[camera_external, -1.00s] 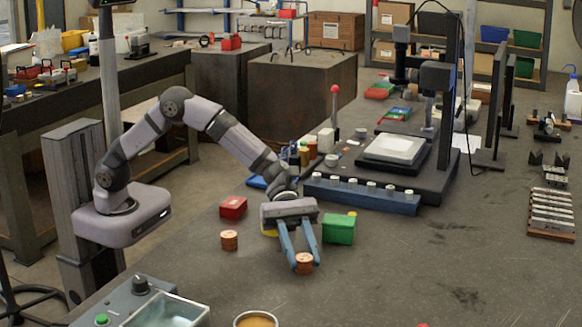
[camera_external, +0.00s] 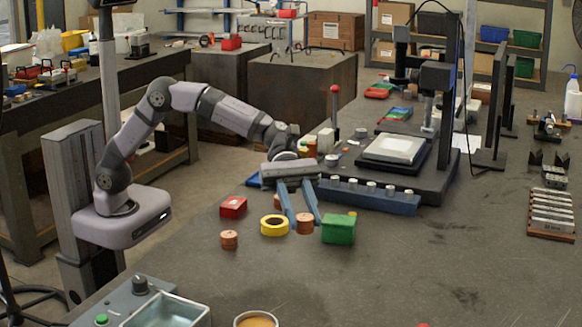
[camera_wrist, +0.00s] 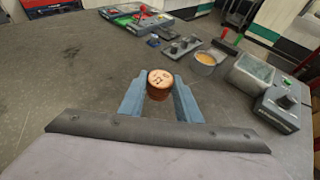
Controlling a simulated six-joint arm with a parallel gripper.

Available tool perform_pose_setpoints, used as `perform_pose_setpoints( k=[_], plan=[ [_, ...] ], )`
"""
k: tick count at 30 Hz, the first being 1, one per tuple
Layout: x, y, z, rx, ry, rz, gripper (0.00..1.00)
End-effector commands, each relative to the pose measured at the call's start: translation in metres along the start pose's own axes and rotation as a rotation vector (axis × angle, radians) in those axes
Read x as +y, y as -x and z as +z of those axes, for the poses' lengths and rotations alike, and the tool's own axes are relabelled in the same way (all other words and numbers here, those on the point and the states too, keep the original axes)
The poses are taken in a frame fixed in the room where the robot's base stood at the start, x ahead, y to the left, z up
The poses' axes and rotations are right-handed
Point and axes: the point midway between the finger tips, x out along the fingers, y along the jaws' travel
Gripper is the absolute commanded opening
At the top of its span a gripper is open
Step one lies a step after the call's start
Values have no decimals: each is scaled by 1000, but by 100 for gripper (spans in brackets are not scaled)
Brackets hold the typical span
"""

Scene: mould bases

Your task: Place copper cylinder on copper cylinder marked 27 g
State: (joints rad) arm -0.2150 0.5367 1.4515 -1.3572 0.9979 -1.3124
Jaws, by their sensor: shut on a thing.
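My gripper (camera_external: 304,225) is shut on a copper cylinder (camera_external: 305,227), held upright between the blue fingertips. The same copper cylinder (camera_wrist: 160,78) shows between the fingertips in the wrist view, with dark marks on its top that I cannot read surely. Another copper cylinder (camera_external: 229,240) stands on the table to the left of my gripper in the external view, apart from it; no mark is readable on it there. It is not seen in the wrist view.
A yellow ring (camera_external: 274,226) lies just left of my gripper, and a green block (camera_external: 338,229) just right. A red block (camera_external: 233,208) sits behind the free copper cylinder. A blue rack (camera_external: 367,198) with several small pegs stands behind.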

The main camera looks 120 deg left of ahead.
Motion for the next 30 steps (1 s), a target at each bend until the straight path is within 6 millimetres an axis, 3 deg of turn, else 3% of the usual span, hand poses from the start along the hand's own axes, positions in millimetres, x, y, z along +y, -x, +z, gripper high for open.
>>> perform_pose_setpoints(
  k=[8,14,20,24,30],
  plan=[
    [3,4,2,-2,2,7,0],
    [28,28,-4,-3,23,61,0],
    [73,89,-7,-4,65,172,0],
    [105,149,-10,-3,107,272,0],
    [132,238,-24,-2,168,417,0]
  ],
)
